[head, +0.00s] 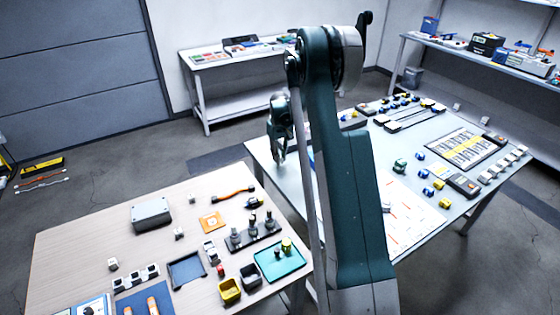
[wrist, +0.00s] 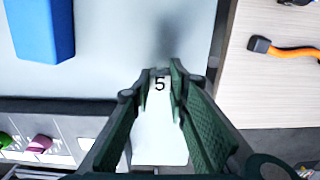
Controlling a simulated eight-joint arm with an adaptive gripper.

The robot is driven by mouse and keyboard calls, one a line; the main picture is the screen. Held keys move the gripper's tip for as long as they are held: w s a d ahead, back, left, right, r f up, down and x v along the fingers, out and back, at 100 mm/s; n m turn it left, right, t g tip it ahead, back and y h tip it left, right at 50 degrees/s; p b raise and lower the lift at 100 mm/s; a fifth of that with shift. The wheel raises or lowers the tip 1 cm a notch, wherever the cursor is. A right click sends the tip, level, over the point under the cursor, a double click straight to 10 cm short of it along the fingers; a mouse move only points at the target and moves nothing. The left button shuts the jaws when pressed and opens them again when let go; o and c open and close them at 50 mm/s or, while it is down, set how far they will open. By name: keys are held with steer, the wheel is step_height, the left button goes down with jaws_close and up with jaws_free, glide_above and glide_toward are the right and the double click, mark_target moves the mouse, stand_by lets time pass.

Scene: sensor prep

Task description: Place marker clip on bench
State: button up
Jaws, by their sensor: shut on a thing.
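My gripper (wrist: 160,75) has its dark green fingers closed around a small white piece marked with a black 5, which I take for the marker clip (wrist: 159,86). A wider white area shows below the number between the fingers; I cannot tell if it is part of the clip. In the head view my gripper (head: 279,158) hangs over the near left corner of the grey-topped bench (head: 262,153), and the clip cannot be made out there. A soft shadow lies on the bench beyond the fingertips. I cannot tell whether the clip touches the bench.
A wood-topped table (head: 100,225) with trays and small parts stands at the left, close to the bench. A blue block (wrist: 40,28) lies left of my gripper in the wrist view. An orange cable (wrist: 290,52) lies right, on the wood top. Bench surface around the fingertips is clear.

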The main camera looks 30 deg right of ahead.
steer(key=shift+f, duration=0.85)
steer(key=shift+f, duration=0.1)
steer(key=o, duration=0.7)
step_height(320, 180, up, 12)
steer(key=shift+r+p, duration=0.15)
steer(key=shift+p, duration=0.45)
steer(key=shift+a, duration=0.1)
